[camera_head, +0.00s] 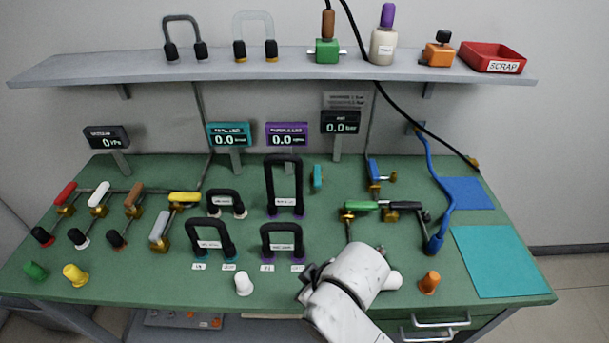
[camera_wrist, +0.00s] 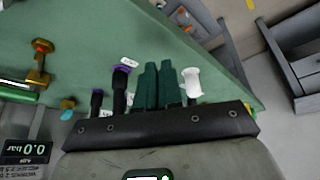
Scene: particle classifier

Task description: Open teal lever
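The small teal lever (camera_head: 318,177) stands upright on the green bench, just right of the tall black U-shaped tube, in the head view. In the wrist view a small teal piece (camera_wrist: 67,104) with a yellow part beside it appears at the left, apart from my fingers. My gripper (camera_head: 305,288) is over the front middle of the bench, well in front of the teal lever. Its fingers are mostly hidden in the head view. In the wrist view the two dark green fingers (camera_wrist: 158,86) lie side by side, closed, with nothing seen between them.
Black U-shaped tubes (camera_head: 283,184) stand left of the teal lever. A blue lever (camera_head: 375,174) and a green-handled valve (camera_head: 362,206) stand to its right. A white knob (camera_head: 244,284) is left of my gripper, an orange one (camera_head: 429,283) right. A teal mat (camera_head: 505,262) lies at right.

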